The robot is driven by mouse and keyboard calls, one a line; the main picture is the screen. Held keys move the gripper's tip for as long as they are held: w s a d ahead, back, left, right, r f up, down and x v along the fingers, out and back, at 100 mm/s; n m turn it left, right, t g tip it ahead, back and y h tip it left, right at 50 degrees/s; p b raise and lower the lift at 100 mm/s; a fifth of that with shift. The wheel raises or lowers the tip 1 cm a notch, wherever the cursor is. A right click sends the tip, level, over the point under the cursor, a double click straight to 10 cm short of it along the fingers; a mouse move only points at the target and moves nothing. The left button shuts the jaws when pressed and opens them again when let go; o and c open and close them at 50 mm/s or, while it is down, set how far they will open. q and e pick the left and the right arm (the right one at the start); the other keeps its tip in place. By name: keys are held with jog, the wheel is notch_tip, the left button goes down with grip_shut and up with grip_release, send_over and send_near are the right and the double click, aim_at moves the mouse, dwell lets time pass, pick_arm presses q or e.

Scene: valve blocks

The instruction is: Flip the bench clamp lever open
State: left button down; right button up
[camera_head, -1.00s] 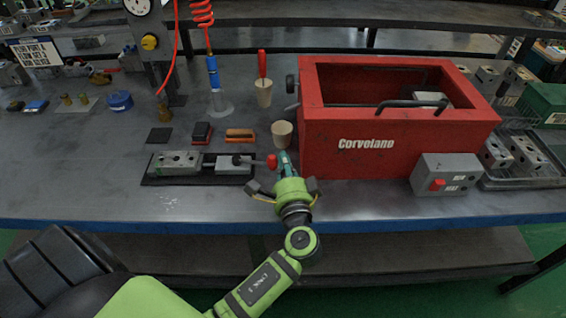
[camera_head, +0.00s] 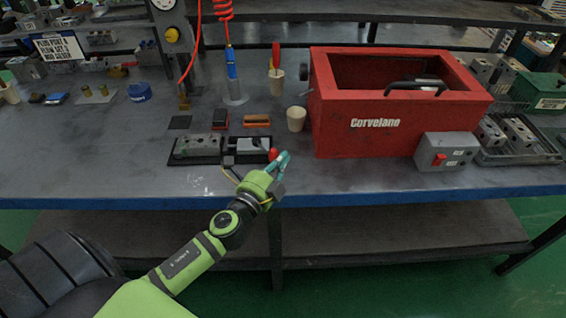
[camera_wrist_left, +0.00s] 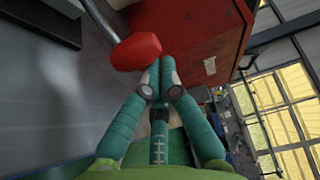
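The bench clamp (camera_head: 252,144) sits at the right end of a dark base plate near the table's front. Its lever ends in a red knob (camera_head: 273,155) at the clamp's front right corner. In the left wrist view the red knob (camera_wrist_left: 136,51) is large, with the grey lever rod (camera_wrist_left: 99,18) running up and left from it. My left gripper (camera_head: 284,158) is just right of the knob, its teal fingers together. In the left wrist view the fingertips (camera_wrist_left: 160,72) lie against or very near the knob, not around it. My right gripper is not in view.
A valve block (camera_head: 203,145) sits on the plate's left part. A beige cup (camera_head: 297,119) stands behind the knob. The big red box (camera_head: 365,138) stands close on the right, with a grey switch box (camera_head: 446,151) at its front. The table's front left is clear.

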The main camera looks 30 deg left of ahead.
pick_arm(q)
jog(key=s+m+h, duration=0.1)
jog(key=a+m+h, duration=0.1)
jog(key=s+a+h+b, duration=0.1)
jog(key=h, duration=0.1)
jog(key=shift+s+f+m, duration=0.1)
jog(key=shift+s+m, duration=0.2)
jog(key=shift+m, duration=0.1)
jog(key=h, duration=0.1)
jog(key=s+a+m+g+h, duration=0.1)
jog(key=shift+a+m+h+b, duration=0.2)
jog(key=shift+m+h+b, duration=0.1)
jog(key=shift+h, duration=0.1)
jog(key=shift+s+a, duration=0.35)
jog(key=shift+a, duration=0.1)
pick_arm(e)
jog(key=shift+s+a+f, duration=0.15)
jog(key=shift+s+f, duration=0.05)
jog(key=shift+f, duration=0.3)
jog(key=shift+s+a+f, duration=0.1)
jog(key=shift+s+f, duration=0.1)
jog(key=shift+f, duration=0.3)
